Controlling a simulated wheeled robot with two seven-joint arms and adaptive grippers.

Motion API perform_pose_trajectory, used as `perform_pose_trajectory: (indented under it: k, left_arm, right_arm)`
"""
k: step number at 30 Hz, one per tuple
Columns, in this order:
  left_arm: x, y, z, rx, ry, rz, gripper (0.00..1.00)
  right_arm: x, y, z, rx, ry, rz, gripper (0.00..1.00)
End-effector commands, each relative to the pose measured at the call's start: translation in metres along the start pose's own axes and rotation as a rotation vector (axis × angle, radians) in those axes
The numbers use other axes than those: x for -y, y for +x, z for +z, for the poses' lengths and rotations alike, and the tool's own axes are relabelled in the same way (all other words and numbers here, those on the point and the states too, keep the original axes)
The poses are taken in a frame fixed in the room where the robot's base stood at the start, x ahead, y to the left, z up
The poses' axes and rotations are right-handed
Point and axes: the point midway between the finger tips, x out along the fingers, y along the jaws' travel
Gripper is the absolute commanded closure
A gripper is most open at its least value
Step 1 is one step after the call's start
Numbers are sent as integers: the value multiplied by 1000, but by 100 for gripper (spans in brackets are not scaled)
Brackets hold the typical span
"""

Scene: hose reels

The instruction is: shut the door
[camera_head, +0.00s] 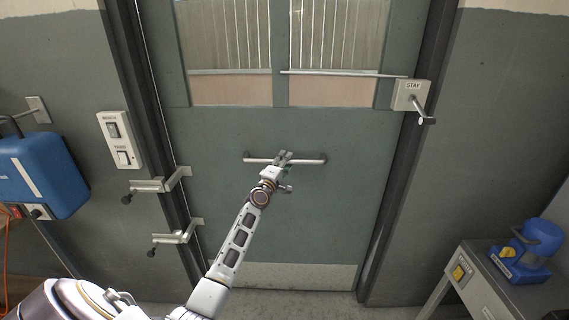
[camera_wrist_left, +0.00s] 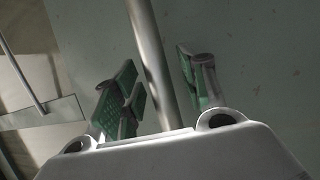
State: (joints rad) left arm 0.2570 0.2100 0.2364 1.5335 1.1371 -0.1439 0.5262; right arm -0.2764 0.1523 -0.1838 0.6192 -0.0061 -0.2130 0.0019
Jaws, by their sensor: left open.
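The grey-green door (camera_head: 225,130) fills the middle of the head view, with two windows on top. It looks in or nearly in its dark frame; I cannot tell whether it is fully flush. A horizontal metal bar handle (camera_head: 312,161) crosses its middle. My left gripper (camera_head: 284,158) is at the middle of this bar. In the left wrist view the bar (camera_wrist_left: 150,60) runs between the two green-padded fingers of the open gripper (camera_wrist_left: 158,90); there is a gap beside the right finger. My right gripper is out of view.
A box marked STAY (camera_head: 408,95) with a lever is on the right of the frame; a thin rod (camera_head: 340,73) runs from it across the door. Two latches (camera_head: 158,186) and a switch plate (camera_head: 121,140) are at left. A bench (camera_head: 478,280) stands at right.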

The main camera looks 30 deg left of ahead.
Motion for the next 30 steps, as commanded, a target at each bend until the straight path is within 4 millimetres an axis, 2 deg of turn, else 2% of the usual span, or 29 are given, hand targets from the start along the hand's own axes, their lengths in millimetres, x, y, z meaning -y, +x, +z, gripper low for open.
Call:
perform_pose_trajectory:
  k: [5,15,23,30]
  left_arm:
    - [0,0,0,0,0,0,57]
    - [0,0,0,0,0,-1,100]
    - [0,0,0,0,0,-1,100]
    - [0,-5,4,-11,1,-5,100]
  right_arm:
    - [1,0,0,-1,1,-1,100]
    - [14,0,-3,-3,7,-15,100]
    - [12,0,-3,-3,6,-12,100]
    - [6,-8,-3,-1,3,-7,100]
